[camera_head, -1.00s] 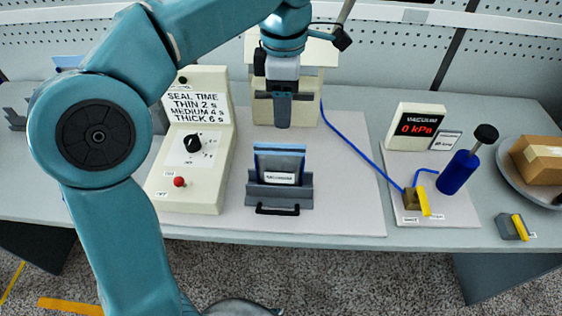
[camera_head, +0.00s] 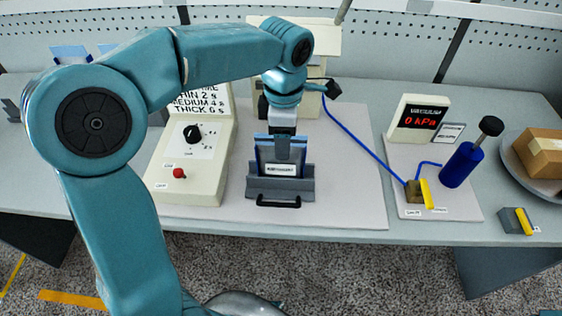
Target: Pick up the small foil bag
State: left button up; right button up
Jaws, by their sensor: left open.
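A small foil bag (camera_head: 265,155), dark with a blue top edge and a white label, stands upright in a grey holder (camera_head: 262,188) with a black handle at its front. My left gripper (camera_head: 291,152) points down at the bag's upper part and overlaps it in the picture. Its jaws are open. I cannot tell whether they stand around the bag or in front of it. My right gripper is out of view.
A cream control box (camera_head: 205,165) with a black knob and red button stands left of the holder. A vacuum display (camera_head: 417,120), a blue pump (camera_head: 461,166) and a yellow-handled valve (camera_head: 427,194) stand to the right. A cardboard box (camera_head: 545,157) lies in a round tray at far right.

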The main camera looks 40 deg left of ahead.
pick_arm(q)
grip_shut()
jog(key=shift+r, duration=0.1)
